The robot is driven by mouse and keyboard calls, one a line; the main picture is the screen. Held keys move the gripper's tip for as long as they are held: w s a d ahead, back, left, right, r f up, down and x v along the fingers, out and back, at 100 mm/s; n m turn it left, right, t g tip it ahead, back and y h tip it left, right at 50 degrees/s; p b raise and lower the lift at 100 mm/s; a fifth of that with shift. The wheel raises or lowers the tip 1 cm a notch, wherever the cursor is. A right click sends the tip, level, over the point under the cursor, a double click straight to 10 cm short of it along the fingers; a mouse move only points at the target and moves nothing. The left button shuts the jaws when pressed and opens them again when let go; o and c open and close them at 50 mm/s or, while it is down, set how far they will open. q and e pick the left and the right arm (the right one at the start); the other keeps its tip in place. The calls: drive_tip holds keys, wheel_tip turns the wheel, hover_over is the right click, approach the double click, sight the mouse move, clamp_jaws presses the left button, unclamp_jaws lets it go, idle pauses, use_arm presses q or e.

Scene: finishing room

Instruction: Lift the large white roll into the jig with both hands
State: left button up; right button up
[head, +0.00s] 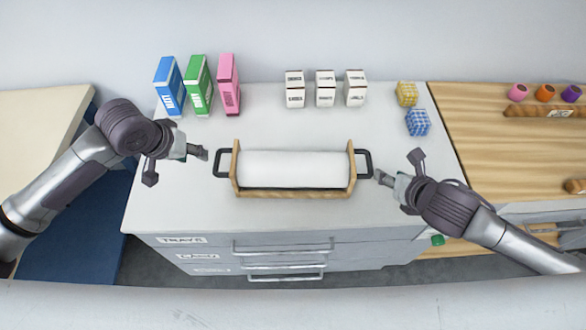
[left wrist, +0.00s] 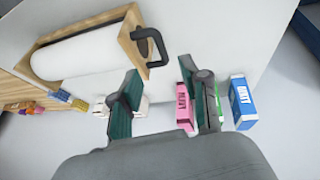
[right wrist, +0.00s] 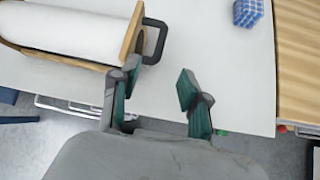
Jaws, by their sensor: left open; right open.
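The large white roll (head: 293,168) lies in a wooden jig (head: 293,194) with black handles at both ends, in the middle of the white counter. The roll also shows in the left wrist view (left wrist: 85,52) and the right wrist view (right wrist: 75,28). My left gripper (head: 204,154) is open and empty, just left of the left handle (head: 221,163). My right gripper (head: 379,176) is open and empty, close to the right handle (head: 365,162). In the wrist views neither handle lies between the fingers.
Blue (head: 169,86), green (head: 198,84) and pink (head: 229,84) boxes stand at the back left. Several small white boxes (head: 325,88) stand at the back. Yellow (head: 406,93) and blue (head: 417,122) checked cubes sit at the right. Drawers (head: 285,250) are below the counter's front edge.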

sight(215, 165)
use_arm(q)
drive_tip(key=x, duration=1.4)
use_arm(e)
drive_tip(key=x, duration=1.4)
drive_tip(key=shift+r, duration=0.1)
use_arm(q)
clamp_jaws()
use_arm(e)
clamp_jaws()
